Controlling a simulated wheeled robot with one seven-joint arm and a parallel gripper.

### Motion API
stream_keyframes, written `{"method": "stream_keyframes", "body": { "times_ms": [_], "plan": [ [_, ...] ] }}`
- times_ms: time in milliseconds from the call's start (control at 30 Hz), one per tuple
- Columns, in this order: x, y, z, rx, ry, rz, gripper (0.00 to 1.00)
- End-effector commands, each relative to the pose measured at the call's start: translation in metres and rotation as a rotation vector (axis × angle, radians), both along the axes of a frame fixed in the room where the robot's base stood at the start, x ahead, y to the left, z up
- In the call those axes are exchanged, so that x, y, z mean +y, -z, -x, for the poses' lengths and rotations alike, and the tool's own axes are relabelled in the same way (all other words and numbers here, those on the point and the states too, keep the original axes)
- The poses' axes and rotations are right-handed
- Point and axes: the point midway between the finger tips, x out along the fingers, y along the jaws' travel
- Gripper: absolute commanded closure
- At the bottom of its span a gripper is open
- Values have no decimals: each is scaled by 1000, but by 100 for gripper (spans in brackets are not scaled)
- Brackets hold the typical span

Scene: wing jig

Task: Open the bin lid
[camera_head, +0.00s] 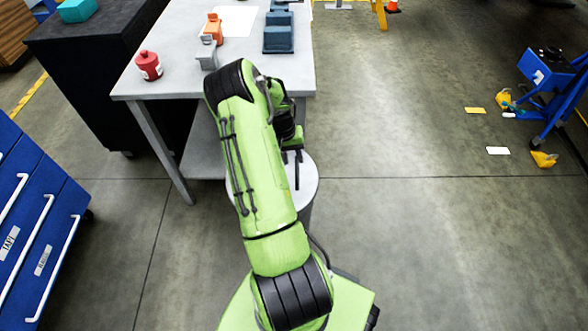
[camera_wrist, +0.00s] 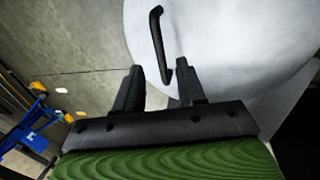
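The bin lid (camera_wrist: 225,45) is a round, light grey disc with a dark curved bar handle (camera_wrist: 158,40). In the head view, the lid (camera_head: 308,190) shows beside the table, partly hidden by my arm. The lid looks closed, lying flat on the bin. My gripper (camera_wrist: 157,80) is open, its two dark fingers pointing at the lid. The handle's near end lies between the fingertips in the picture, close to the right one. I cannot tell whether they touch. In the head view my gripper (camera_head: 291,155) is over the lid, partly hidden by the arm.
A blue drawer cabinet (camera_head: 35,225) is at left. Blue equipment (camera_head: 550,75) stands far right. The floor right of the bin is clear.

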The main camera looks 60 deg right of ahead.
Motion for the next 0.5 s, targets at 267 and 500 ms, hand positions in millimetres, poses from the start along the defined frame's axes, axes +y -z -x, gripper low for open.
{"method": "stream_keyframes", "body": {
  "times_ms": [267,500],
  "plan": [
    [-4,47,8,1,0,0,60],
    [-4,49,8,-1,-1,0,60]
  ]
}}
